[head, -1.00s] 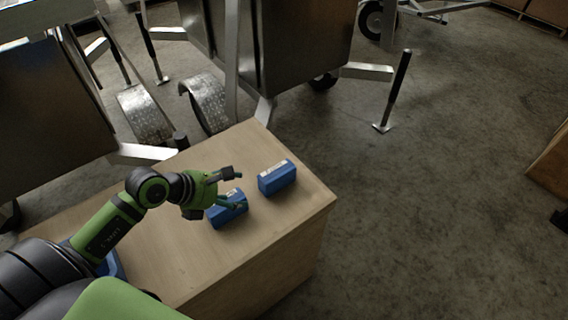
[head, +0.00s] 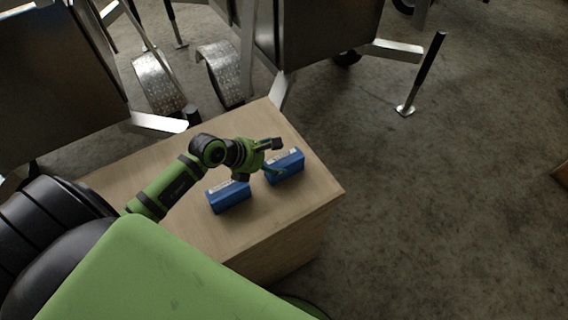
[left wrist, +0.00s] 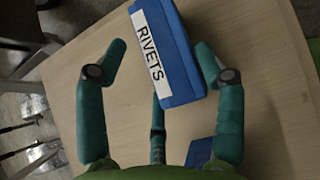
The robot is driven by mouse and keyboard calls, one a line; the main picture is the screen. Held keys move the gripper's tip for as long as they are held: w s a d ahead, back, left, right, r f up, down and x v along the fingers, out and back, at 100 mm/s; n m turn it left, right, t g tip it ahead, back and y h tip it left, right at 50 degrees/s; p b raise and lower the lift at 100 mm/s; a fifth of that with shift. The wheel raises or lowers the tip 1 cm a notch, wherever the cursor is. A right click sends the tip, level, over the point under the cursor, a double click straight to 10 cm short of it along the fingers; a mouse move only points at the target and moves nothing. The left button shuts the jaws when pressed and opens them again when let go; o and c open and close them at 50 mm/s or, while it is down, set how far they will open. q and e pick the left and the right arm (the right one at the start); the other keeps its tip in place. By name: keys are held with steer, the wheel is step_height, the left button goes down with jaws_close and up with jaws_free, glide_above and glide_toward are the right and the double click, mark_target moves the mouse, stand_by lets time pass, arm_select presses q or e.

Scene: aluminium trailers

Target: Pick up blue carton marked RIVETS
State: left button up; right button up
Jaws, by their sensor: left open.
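The blue carton marked RIVETS (left wrist: 178,45) lies on the wooden table with its white label readable in the left wrist view. In the head view I take it to be the farther carton (head: 287,168), near the table's right edge. My left gripper (head: 275,157) is open at this carton and hides part of it. In the left wrist view the green fingers of the gripper (left wrist: 160,52) stand apart, one on each side of the carton. I cannot tell whether they touch it. My right gripper is not in view.
A second blue carton (head: 228,198) lies nearer me on the wooden table (head: 265,225), and its edge shows in the wrist view (left wrist: 199,152). Metal trailers (head: 310,35) stand behind the table.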

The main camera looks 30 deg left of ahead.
mark_target(277, 159)
arm_select(q)
steer(key=x, duration=0.3)
steer(key=shift+w+d, duration=0.25)
steer(key=shift+w+f, duration=0.1)
steer(key=shift+f, duration=0.1)
steer(key=shift+c, duration=1.2)
steer(key=c, duration=0.7)
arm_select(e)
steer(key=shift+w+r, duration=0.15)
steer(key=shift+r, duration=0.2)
